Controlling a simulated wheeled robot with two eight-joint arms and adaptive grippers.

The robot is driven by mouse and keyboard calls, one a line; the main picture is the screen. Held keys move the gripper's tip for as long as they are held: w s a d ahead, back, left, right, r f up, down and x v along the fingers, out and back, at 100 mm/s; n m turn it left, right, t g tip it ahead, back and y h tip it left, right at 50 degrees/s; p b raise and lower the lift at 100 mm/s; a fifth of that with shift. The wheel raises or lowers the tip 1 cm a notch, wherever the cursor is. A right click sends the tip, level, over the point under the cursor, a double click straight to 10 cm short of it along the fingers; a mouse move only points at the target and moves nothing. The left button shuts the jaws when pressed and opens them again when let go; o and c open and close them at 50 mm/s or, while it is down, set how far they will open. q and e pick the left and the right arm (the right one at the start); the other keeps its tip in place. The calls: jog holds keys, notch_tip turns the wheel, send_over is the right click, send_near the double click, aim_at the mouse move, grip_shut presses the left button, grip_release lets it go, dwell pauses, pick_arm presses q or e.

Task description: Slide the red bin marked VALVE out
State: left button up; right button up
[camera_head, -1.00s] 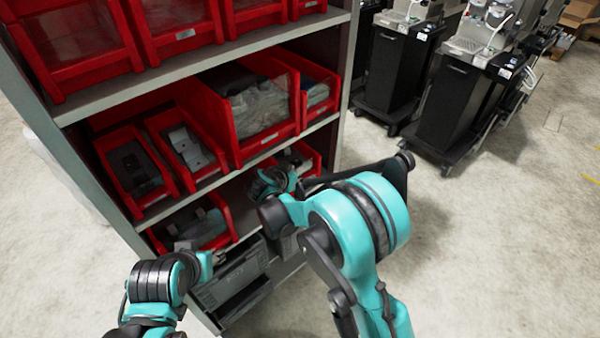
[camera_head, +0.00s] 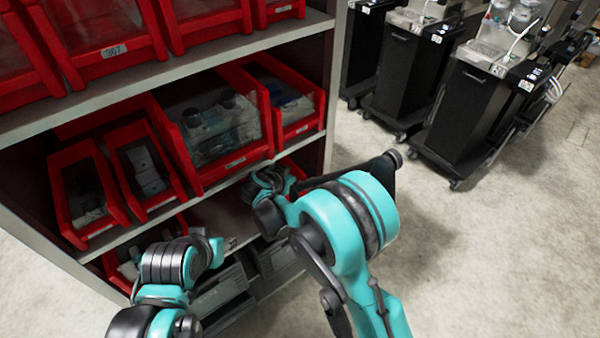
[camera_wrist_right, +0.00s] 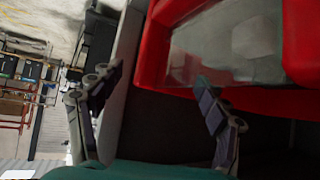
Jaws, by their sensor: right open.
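Several red bins stand on the grey shelf unit; I cannot read the word VALVE on any label. A red bin (camera_head: 294,168) on the lower shelf is mostly hidden behind my right gripper (camera_head: 268,186). The right wrist view shows a red bin close up (camera_wrist_right: 152,58), with a clear front panel and pale contents.
A wide red bin (camera_head: 182,150) and narrower ones (camera_head: 66,200) fill the middle shelf. Another red bin (camera_head: 112,268) sits lower left, partly behind my left arm. Grey bins (camera_head: 232,280) are at the bottom. Black wheeled machines (camera_head: 462,115) stand at the right; floor before them is clear.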

dwell(0.3)
grip_shut()
jog(key=shift+d+f, duration=0.1)
